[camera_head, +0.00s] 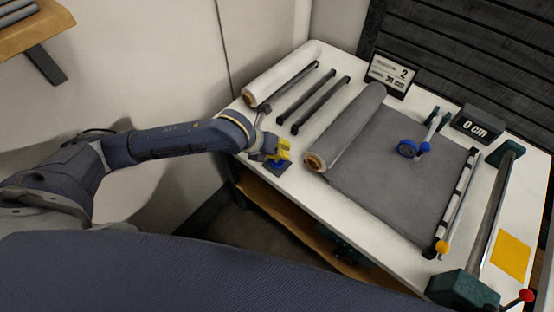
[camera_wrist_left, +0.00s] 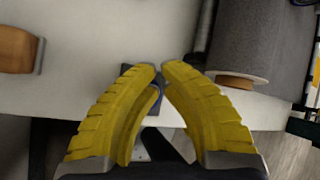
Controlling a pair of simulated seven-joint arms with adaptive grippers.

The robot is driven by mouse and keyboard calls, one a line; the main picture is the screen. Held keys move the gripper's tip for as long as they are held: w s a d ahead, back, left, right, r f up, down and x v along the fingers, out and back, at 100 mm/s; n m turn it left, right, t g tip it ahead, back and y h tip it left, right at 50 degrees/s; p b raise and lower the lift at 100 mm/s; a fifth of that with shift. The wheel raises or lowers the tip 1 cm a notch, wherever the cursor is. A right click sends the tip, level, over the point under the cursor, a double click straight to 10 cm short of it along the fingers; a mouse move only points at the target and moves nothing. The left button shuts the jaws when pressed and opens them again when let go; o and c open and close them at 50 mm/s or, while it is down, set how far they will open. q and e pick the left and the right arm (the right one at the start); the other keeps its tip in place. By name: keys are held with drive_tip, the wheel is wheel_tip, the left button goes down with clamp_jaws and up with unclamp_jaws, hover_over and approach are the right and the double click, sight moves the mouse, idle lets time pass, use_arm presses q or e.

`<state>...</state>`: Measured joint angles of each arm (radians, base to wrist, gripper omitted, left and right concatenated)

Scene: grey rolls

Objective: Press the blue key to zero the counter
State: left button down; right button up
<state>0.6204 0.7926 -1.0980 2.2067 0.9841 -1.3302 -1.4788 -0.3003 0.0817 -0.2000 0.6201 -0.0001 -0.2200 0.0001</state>
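The blue key (camera_wrist_left: 154,92) shows in part behind my left gripper's fingers in the left wrist view, on a small dark base (camera_head: 277,167) at the table's front left edge. My left gripper (camera_head: 281,150) has yellow fingers and hangs over this base. In the left wrist view its fingertips (camera_wrist_left: 161,67) come almost together with nothing held between them. The fingers hide much of the key, and I cannot tell whether they touch it. The counter display (camera_head: 478,125) at the back right reads 0 cm. My right gripper is not in view.
A grey roll (camera_head: 345,127) lies with its sheet (camera_head: 395,170) spread rightward. A pale roll (camera_head: 282,75) and dark bars (camera_head: 320,104) lie at the left. A blue wheel (camera_head: 408,149) rests on the sheet. A sign (camera_head: 391,75) stands behind; a yellow square (camera_head: 512,256) lies right.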

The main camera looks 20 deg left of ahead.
use_arm(q)
drive_tip(key=shift+r, duration=0.45)
drive_tip(key=shift+r, duration=2.5)
